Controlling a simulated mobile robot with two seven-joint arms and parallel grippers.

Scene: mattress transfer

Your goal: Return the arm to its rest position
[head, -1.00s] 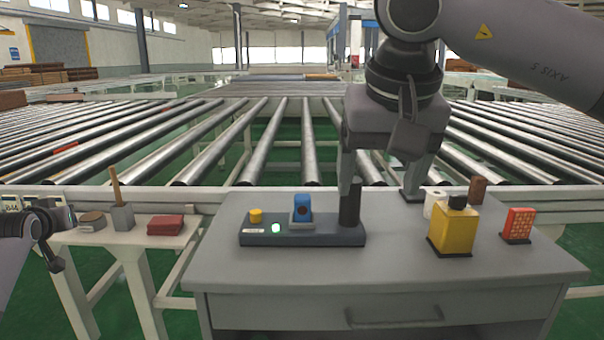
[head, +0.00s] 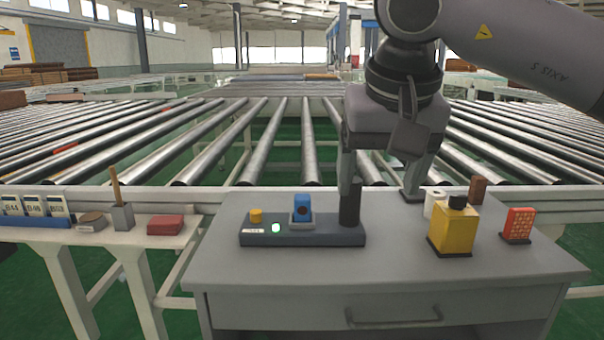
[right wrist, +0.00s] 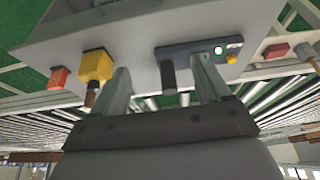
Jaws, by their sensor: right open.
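My right gripper (head: 384,190) hangs fingers-down over the grey desk (head: 400,300), open, with nothing between its fingers. One finger is just behind the black post of the control panel (head: 335,240), the other near the white roll; I cannot tell if either touches the desk. The right wrist view also shows both fingers (right wrist: 162,88) spread apart, with the dark panel and its post beyond them. My left gripper is out of the head view.
The panel carries a blue switch (head: 302,209), a yellow knob (head: 256,215) and a lit green button (head: 276,228). A yellow bottle (head: 453,230), a white roll (head: 434,200) and an orange box (head: 517,224) stand at right. A roller conveyor (head: 290,140) runs behind. Cards (head: 33,206) sit at left.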

